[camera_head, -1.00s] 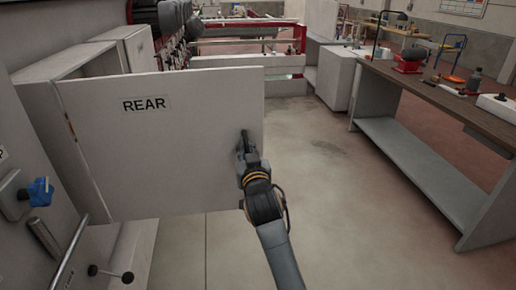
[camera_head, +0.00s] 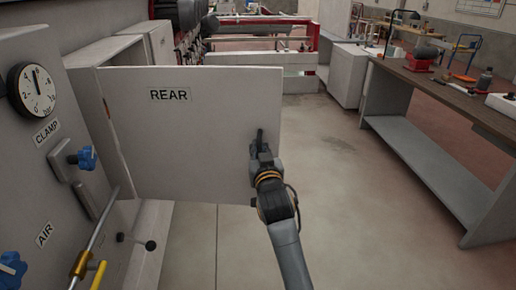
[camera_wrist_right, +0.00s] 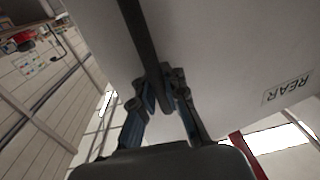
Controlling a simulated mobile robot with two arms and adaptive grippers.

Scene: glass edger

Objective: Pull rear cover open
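The rear cover (camera_head: 185,130) is a flat white panel with a "REAR" label, swung out from the machine on its left-side hinge. It also shows in the right wrist view (camera_wrist_right: 235,50). A dark bar handle (camera_head: 260,137) stands near its free right edge; in the right wrist view the handle (camera_wrist_right: 140,35) runs down between the fingers. My right gripper (camera_head: 262,150) is at this handle, and its fingers (camera_wrist_right: 163,95) close on the handle from both sides. My left gripper is not in view.
The machine's side panel (camera_head: 30,150) on the left carries a pressure gauge (camera_head: 37,90), blue knobs (camera_head: 88,157) and a brass-fitted pipe (camera_head: 82,262). A workbench (camera_head: 440,90) stands at the right. The floor (camera_head: 345,200) between is clear.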

